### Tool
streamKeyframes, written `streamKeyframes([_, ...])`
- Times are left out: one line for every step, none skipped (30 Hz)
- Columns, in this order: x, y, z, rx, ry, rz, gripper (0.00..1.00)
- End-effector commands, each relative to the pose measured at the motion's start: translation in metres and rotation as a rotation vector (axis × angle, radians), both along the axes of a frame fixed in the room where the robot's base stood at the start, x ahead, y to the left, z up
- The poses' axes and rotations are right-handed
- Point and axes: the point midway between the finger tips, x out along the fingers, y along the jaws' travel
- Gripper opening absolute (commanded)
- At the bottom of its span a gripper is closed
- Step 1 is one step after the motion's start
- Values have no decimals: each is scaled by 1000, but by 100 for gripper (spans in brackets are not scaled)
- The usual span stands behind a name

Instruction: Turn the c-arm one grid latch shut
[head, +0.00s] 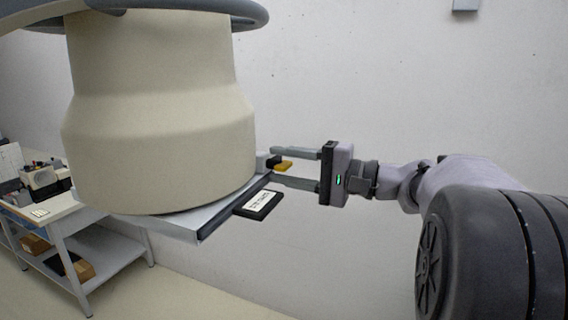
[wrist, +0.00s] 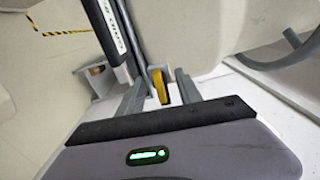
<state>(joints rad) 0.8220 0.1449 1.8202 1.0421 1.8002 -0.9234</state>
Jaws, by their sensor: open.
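The cream c-arm housing (head: 160,125) fills the left of the head view, with a flat grey grid tray (head: 185,222) under it. The yellow latch (head: 286,166) sits at the tray's right side by a small dark block. In the wrist view the yellow latch (wrist: 159,86) stands upright between my fingers, on a grey bracket. My gripper (head: 271,166) is open, one finger on each side of the latch. In the wrist view a gap shows between the latch and each finger of my gripper (wrist: 158,84). Whether the fingertips touch the bracket is unclear.
A cart (head: 75,220) with boxes stands at the left. The white wall behind my gripper is bare.

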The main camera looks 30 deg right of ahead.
Motion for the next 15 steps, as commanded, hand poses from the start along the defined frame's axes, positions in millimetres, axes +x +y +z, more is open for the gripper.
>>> streamKeyframes([1, 0, 0, 0, 0, 0, 42])
streamKeyframes([1, 0, 0, 0, 0, 0, 42])
streamKeyframes([1, 0, 0, 0, 0, 0, 42])
streamKeyframes([1, 0, 0, 0, 0, 0, 42])
streamKeyframes([1, 0, 0, 0, 0, 0, 42])
streamKeyframes([1, 0, 0, 0, 0, 0, 42])
streamKeyframes([0, 0, 0, 0, 0, 0, 38])
streamKeyframes([0, 0, 0, 0, 0, 0, 32])
streamKeyframes([0, 0, 0, 0, 0, 0, 24])
streamKeyframes([0, 0, 0, 0, 0, 0, 18])
streamKeyframes([0, 0, 0, 0, 0, 0, 12])
streamKeyframes([0, 0, 0, 0, 0, 0, 4])
streamKeyframes([0, 0, 0, 0, 0, 0, 0])
streamKeyframes([0, 0, 0, 0, 0, 0, 0])
streamKeyframes([0, 0, 0, 0, 0, 0, 0])
